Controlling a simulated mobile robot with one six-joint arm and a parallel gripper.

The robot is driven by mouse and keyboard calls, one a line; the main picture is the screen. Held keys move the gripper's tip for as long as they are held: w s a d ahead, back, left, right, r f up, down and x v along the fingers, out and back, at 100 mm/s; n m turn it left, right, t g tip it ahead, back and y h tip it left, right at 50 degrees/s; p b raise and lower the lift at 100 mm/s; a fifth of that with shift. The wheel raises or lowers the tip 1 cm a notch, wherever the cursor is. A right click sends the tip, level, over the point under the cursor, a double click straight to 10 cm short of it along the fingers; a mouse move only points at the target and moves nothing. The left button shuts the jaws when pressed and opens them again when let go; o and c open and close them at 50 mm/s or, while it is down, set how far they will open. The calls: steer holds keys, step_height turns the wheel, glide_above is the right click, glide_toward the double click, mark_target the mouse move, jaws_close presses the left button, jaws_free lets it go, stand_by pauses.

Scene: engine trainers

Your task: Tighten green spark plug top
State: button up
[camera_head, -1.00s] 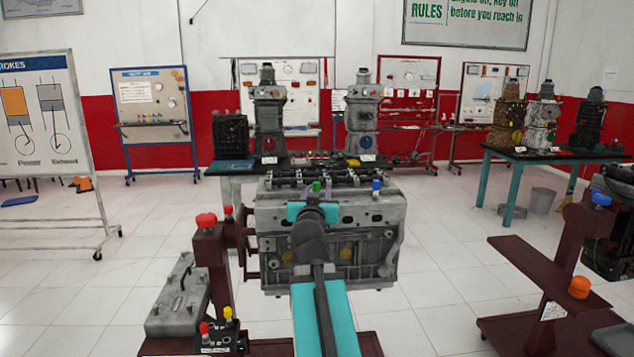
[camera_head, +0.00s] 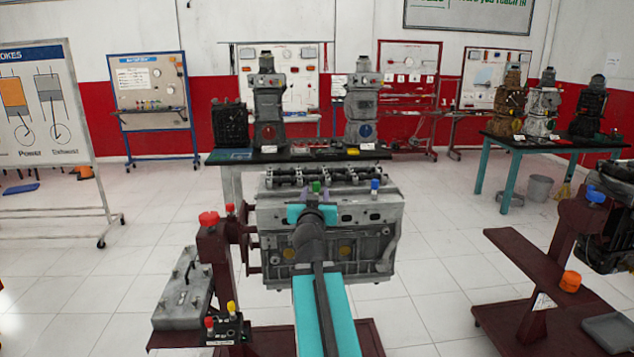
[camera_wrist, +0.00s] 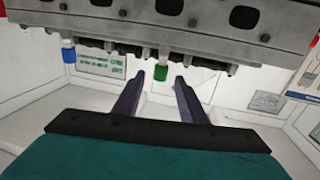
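The green spark plug top (camera_head: 316,187) stands on the upper side of the grey engine block (camera_head: 370,213), near its middle. It also shows in the wrist view (camera_wrist: 160,73), where the block hangs across the upper part of the picture. My gripper (camera_wrist: 160,80) is open. Its two dark purple fingers point at the green top, with one fingertip to each side of it and visible gaps between. Nothing is held. In the head view my arm covers part of the block's front, and the fingers (camera_head: 316,194) show only slightly.
A blue top (camera_head: 375,186) stands to the right on the same block; it is at the left in the wrist view (camera_wrist: 68,52). A maroon stand with a red knob (camera_head: 208,219) rises at left. Another maroon stand with an orange knob (camera_head: 570,281) is at right.

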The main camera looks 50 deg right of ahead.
mark_target(316, 188)
steer(key=shift+p+x, duration=0.95)
steer(key=shift+x, duration=1.85)
jaws_close()
